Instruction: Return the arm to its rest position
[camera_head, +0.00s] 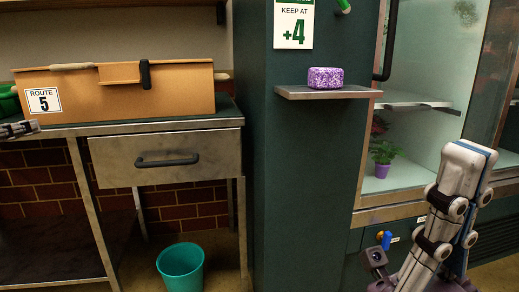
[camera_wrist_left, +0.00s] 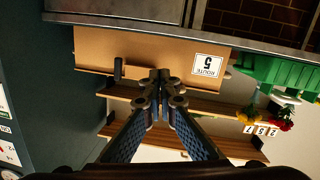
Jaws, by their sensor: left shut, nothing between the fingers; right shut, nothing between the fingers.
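The tip of my left gripper (camera_head: 18,129) shows at the left edge of the head view, in front of the orange-brown box's left end; the rest is cut off. In the left wrist view my left gripper (camera_wrist_left: 160,82) has its fingers together with nothing between them. The box appears upside down behind them. My right gripper (camera_head: 468,155) stands upright at the right of the head view, close to the camera, with its fingers shut and empty. It is in front of the glass-fronted cabinet.
The box (camera_head: 180,98) marked Route 5 sits on a metal table (camera_head: 125,127) with a drawer. A small shelf (camera_head: 325,92) on the dark green pillar holds a purple block (camera_head: 325,77). A potted plant (camera_head: 383,155) is in the cabinet. A teal bin (camera_head: 181,267) stands on the floor.

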